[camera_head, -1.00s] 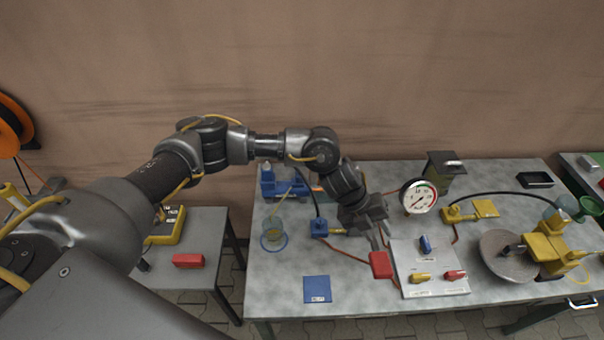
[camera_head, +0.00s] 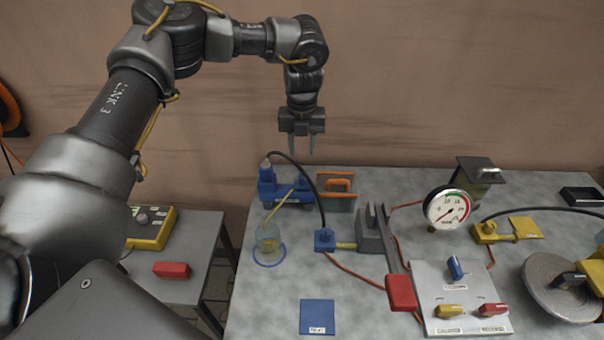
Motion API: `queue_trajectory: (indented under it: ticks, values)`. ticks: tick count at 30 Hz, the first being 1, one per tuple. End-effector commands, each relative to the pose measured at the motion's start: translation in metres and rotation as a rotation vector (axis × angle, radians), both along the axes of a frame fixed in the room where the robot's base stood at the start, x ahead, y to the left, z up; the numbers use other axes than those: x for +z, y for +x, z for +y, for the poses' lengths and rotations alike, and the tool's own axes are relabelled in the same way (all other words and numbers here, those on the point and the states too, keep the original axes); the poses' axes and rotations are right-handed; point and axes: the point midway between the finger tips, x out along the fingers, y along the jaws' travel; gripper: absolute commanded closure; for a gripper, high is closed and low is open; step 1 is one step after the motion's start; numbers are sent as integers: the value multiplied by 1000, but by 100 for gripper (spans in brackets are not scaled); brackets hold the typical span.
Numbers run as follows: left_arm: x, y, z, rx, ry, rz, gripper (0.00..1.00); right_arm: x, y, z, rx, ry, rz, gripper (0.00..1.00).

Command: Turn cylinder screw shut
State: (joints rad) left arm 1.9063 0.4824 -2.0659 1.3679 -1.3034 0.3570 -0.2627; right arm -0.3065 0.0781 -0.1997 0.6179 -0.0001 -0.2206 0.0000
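A blue cylinder unit (camera_head: 285,190) stands at the back left of the grey table. A black hose and a thin yellowish tube run from it, and the tube leads into a clear jar (camera_head: 267,240) on a blue ring. I cannot make out a separate screw clearly at this size. My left gripper (camera_head: 301,148) hangs with its fingers down, in front of the wall in the picture, above and slightly right of the cylinder unit. Its two fingers are apart with nothing between them. My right gripper is not in view.
A grey pump (camera_head: 370,231) with a red-ended lever (camera_head: 401,292) stands mid-table. Right of it are a round gauge (camera_head: 447,208) and a panel (camera_head: 478,322) with coloured knobs. An orange-handled box (camera_head: 337,197) is beside the cylinder unit. A blue square (camera_head: 317,316) lies in front.

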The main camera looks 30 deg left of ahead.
Motion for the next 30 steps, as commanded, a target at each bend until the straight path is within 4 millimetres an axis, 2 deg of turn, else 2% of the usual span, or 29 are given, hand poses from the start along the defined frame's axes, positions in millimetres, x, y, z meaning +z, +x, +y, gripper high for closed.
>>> queue_trajectory:
  ticks: [9, 15, 21, 28, 30]
  values:
    - [-58, -2, 1, 2, 1, 4, 64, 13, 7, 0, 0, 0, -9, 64]
    - [-85, -1, 1, 2, 0, 1, 64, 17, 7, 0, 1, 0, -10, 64]
    - [-95, -1, 1, 2, -1, 0, 64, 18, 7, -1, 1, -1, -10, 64]
    - [-96, -1, 1, 2, 0, -1, 64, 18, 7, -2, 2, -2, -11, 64]
    - [-96, -1, 1, 2, 0, -1, 72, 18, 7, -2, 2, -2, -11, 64]
